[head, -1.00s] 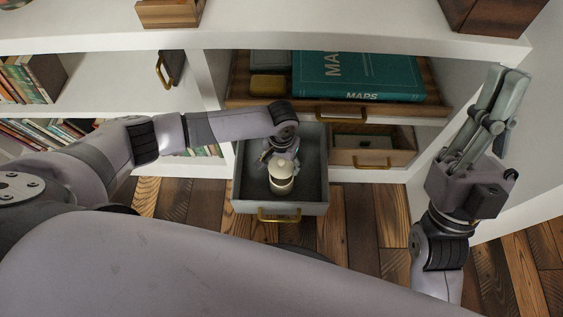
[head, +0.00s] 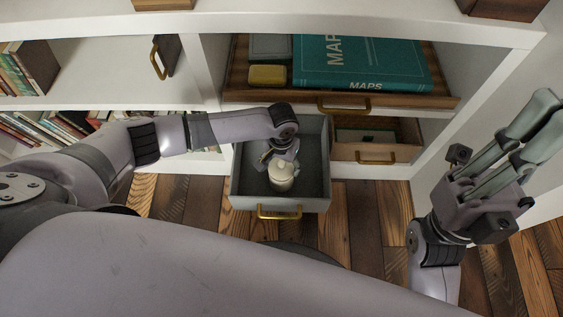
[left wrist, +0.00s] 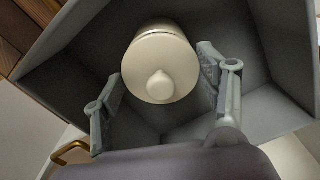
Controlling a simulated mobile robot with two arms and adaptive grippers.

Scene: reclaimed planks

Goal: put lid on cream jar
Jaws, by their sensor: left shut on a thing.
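The cream-coloured lid (head: 284,168) with its round knob sits over the cream jar (head: 280,184) inside the open grey drawer (head: 239,190). In the left wrist view the lid (left wrist: 152,55) faces me and covers the mouth of the jar (left wrist: 158,24); no clear gap shows between them. My right gripper (head: 553,122) is empty at the right, fingers apart, away from the drawer.
A wooden tray (head: 444,102) above holds a teal maps book (head: 372,62) and a yellow box (head: 267,75). A wooden drawer (head: 394,145) is beside the grey drawer. White shelf walls (head: 208,70) and a top board bound the space. Books (head: 38,132) stand at left.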

